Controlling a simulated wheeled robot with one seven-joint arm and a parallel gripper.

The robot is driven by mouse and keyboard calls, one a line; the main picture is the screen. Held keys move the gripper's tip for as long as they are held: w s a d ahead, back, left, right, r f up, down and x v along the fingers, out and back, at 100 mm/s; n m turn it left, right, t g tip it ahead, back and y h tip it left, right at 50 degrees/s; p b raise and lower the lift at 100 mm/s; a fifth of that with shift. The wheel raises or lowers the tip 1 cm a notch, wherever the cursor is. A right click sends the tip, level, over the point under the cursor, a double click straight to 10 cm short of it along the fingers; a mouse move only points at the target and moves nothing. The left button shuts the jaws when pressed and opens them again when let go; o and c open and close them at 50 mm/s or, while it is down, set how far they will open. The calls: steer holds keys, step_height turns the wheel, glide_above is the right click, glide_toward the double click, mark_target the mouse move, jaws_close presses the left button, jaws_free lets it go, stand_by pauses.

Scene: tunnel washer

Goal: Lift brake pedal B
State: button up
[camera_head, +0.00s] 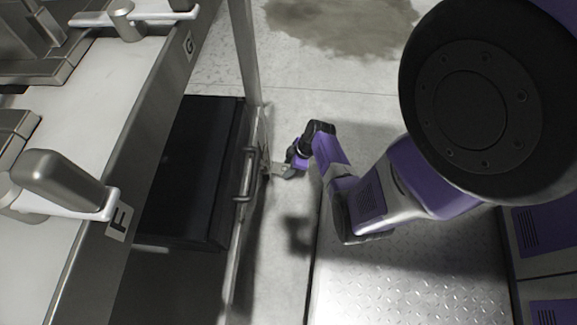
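My gripper (281,170) is small in the camera_head view, at the end of my purple and black arm, left of the middle. It is low beside the metal frame of the machine, close to or touching its right side. A small pale piece shows at its tip, and I cannot tell whether this is a finger or part of a pedal. I cannot make out whether the fingers are open or shut. No pedal marked B can be picked out; the spot at the gripper is small and partly hidden.
The machine's frame (240,200) has an upright metal post and a bar handle (243,175) beside a dark panel (190,165). Grey levers stand on the pale top at left, near labels F (120,221) and G (189,43). Bare floor (310,80) with a dark stain (345,22) lies beyond.

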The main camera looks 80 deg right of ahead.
mark_target(286, 169)
jaws_close()
steer(key=shift+w+r+g+p, duration=0.2)
steer(key=shift+r+g+p, duration=0.55)
steer(key=shift+p, duration=0.5)
steer(key=shift+w+a+r+g+p, duration=0.1)
steer(key=shift+w+r+g+p, duration=0.1)
steer(key=shift+g+p, duration=0.5)
steer(key=shift+w+r+g+p, duration=0.1)
steer(key=shift+r+g+p, duration=0.15)
steer(key=shift+g, duration=0.7)
steer(key=o, duration=1.3)
jaws_free()
steer(key=shift+r+p, duration=2.35)
steer(key=shift+r, duration=1.5)
